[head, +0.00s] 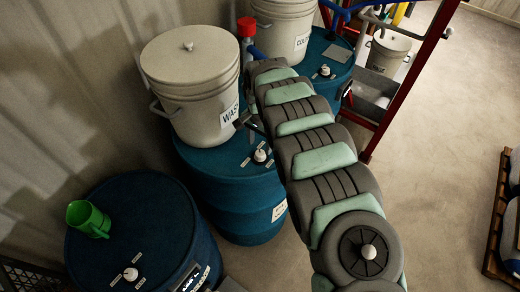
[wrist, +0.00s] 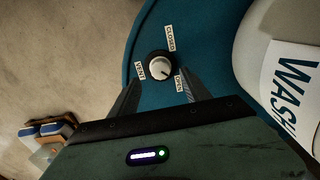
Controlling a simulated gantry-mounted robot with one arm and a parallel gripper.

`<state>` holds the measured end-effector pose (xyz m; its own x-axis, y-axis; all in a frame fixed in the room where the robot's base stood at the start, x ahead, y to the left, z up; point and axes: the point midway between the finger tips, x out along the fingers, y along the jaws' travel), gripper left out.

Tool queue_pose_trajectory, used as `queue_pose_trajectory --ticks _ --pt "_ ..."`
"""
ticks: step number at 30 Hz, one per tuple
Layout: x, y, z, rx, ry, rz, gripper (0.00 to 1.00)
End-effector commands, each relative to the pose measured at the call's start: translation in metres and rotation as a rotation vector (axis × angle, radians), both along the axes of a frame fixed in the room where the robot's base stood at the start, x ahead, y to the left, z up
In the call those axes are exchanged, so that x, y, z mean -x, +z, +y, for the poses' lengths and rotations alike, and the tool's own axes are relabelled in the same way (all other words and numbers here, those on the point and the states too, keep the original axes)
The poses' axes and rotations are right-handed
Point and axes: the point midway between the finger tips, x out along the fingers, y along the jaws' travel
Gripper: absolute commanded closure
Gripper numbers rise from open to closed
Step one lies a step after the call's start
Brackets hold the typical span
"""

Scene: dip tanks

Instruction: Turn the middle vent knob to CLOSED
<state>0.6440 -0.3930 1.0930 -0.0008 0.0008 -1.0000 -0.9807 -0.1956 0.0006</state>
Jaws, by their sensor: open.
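The middle vent knob (head: 260,155) is a small pale knob on top of the middle blue drum (head: 222,205). In the wrist view the knob (wrist: 159,65) has a dark collar, and a mark on it seems to face the OPEN label (wrist: 181,84) at lower right. The CLOSED label (wrist: 170,38) is above it and the VENT label (wrist: 140,71) to its left. My gripper (wrist: 158,79) is open, its fingertips apart on the lower left and lower right of the knob. I cannot tell whether they touch it. In the head view my arm mostly hides my gripper.
A white WASH bucket (head: 190,75) stands on the same drum, close beside my gripper. The near drum (head: 165,215) carries a green cup (head: 88,218) and its own knob (head: 130,273). The far drum (head: 325,55) carries another bucket (head: 283,25). A red frame (head: 405,85) stands right.

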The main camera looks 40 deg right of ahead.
Motion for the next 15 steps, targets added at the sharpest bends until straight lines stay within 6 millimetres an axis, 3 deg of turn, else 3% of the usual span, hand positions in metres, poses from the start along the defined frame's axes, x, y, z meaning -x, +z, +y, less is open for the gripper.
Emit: queue_pose_trajectory --ticks 7,15 --pt "0.0 -0.032 0.001 -0.003 0.0 -0.001 0.44" --pt "0.0 -0.051 0.0 -0.002 0.0 0.0 0.44"
